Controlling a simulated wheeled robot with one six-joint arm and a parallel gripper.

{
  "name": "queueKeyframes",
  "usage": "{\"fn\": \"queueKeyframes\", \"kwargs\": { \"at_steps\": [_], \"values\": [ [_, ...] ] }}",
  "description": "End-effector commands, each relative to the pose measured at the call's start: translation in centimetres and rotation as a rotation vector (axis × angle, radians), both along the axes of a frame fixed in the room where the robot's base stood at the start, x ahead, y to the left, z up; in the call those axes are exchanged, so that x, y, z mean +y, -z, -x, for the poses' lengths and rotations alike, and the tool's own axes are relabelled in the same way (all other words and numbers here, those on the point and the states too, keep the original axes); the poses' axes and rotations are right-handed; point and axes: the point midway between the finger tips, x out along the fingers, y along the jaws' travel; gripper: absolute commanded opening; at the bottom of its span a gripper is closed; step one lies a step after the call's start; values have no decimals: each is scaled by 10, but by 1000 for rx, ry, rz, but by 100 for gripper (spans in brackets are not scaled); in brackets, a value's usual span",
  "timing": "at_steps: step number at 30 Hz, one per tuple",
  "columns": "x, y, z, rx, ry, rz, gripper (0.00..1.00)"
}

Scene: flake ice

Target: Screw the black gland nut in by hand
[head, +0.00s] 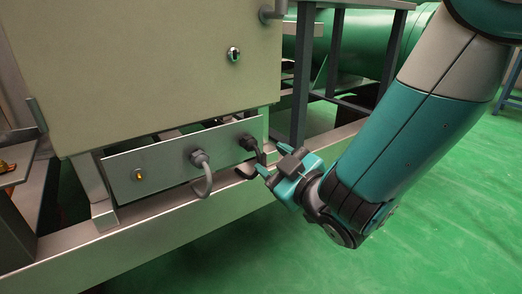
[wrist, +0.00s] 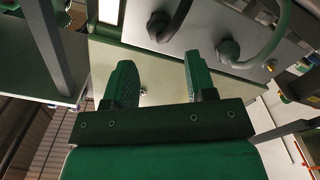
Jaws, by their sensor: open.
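A dark gland nut (head: 248,142) sits at the right end of the grey metal panel (head: 165,165), with a dark cable hanging from it. It also shows in the wrist view (wrist: 160,26), just beyond my fingertips. A second dark gland nut (head: 199,158), with a looped grey cable, is left of it; this nut also shows in the wrist view (wrist: 229,51). My gripper (head: 271,161) is just right of and below the first nut. Its two green fingers stand apart and empty in the wrist view (wrist: 158,66). How far either nut is screwed in cannot be told.
A yellow-orange fitting (head: 139,175) is at the panel's left end. A large beige cabinet (head: 150,65) with a latch (head: 233,54) stands above. A grey beam (head: 170,230) runs below the panel. Dark frame legs (head: 301,75) stand to the right. Green floor (head: 450,220) is clear.

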Motion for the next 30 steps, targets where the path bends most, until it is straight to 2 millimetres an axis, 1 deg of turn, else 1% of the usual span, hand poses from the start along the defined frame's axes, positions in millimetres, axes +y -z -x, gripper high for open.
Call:
{"fn": "queueKeyframes", "kwargs": {
  "at_steps": [1, 5, 21, 24, 26, 30],
  "values": [
    [2, -3, -4, 0, 1, 1, 51],
    [8, -4, -12, 0, 1, 1, 51],
    [30, -4, -44, 2, 0, 1, 51],
    [33, -4, -49, 1, 0, 2, 51],
    [33, 0, -49, 1, 0, 2, 51],
    [34, -1, -50, 1, 0, 1, 51]
  ]
}}
